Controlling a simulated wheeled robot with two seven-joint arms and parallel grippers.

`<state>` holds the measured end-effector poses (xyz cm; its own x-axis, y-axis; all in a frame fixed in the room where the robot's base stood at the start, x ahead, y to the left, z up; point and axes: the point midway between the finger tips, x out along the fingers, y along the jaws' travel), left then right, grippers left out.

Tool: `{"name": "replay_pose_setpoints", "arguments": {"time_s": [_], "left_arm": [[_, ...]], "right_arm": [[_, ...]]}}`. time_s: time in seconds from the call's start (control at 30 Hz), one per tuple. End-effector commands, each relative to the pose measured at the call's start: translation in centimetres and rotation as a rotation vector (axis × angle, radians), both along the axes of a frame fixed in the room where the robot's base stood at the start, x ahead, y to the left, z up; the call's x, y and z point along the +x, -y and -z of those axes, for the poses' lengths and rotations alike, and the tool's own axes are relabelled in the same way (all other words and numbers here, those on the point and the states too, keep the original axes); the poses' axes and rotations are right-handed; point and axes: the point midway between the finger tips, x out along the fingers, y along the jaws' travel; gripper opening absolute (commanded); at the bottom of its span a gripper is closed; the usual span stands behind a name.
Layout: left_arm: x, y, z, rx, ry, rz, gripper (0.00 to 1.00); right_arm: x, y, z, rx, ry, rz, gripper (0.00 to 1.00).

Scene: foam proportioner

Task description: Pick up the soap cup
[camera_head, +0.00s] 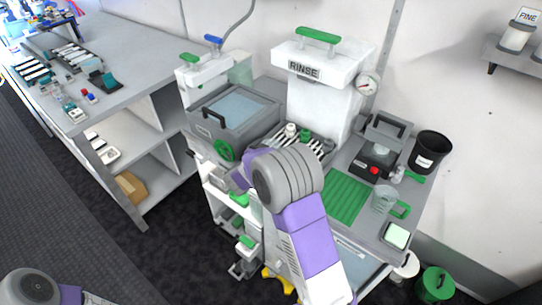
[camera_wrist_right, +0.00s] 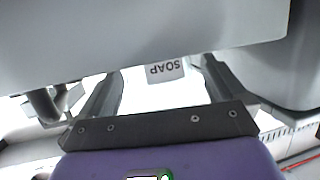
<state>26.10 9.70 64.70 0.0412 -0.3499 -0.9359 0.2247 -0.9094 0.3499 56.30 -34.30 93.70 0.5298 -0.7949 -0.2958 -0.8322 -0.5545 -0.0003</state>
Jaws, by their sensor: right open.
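The soap cup (camera_wrist_right: 165,72) shows in the right wrist view as a white surface with an upside-down SOAP label, between the two fingers. Its upper part is cut off by a grey body, and I cannot tell whether the fingers touch it. My right gripper (camera_wrist_right: 160,88) is open, with one dark finger on each side of the label. In the head view the right gripper (camera_head: 236,180) is at the front of the grey basin, partly hidden by my wrist, and I cannot make out the cup there. My left gripper is out of view.
The grey lidded basin (camera_head: 235,107) has a green round handle (camera_head: 225,150) close to my right gripper. The RINSE tower (camera_head: 318,90) stands behind my wrist. A green mat (camera_head: 347,195), a clear jug (camera_head: 384,199) and a black bin (camera_head: 429,152) are to the right.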

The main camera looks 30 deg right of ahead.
Motion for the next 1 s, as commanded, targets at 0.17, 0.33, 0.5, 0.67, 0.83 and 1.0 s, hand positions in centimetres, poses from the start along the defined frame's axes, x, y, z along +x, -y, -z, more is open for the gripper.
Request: {"name": "replay_pose_setpoints", "arguments": {"time_s": [0.17, 0.33, 0.5, 0.67, 0.83, 1.0], "left_arm": [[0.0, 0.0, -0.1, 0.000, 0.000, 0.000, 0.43], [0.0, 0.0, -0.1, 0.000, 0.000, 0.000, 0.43], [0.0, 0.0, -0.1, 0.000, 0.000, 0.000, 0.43], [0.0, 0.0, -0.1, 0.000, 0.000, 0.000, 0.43], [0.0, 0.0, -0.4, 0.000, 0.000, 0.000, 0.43], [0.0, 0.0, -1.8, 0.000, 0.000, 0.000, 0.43]], "right_arm": [[0.0, 0.0, 0.0, 0.000, 0.000, -0.001, 0.98], [0.0, -0.1, -0.1, 0.000, 0.000, -0.001, 0.72], [0.0, -0.1, 0.0, 0.000, 0.000, -0.001, 0.46], [0.0, -0.1, -0.1, 0.000, 0.000, -0.001, 0.43], [0.0, -0.1, -0.9, 0.000, 0.002, -0.002, 0.43], [0.1, -0.1, -4.2, 0.001, 0.006, -0.001, 0.43]]}}
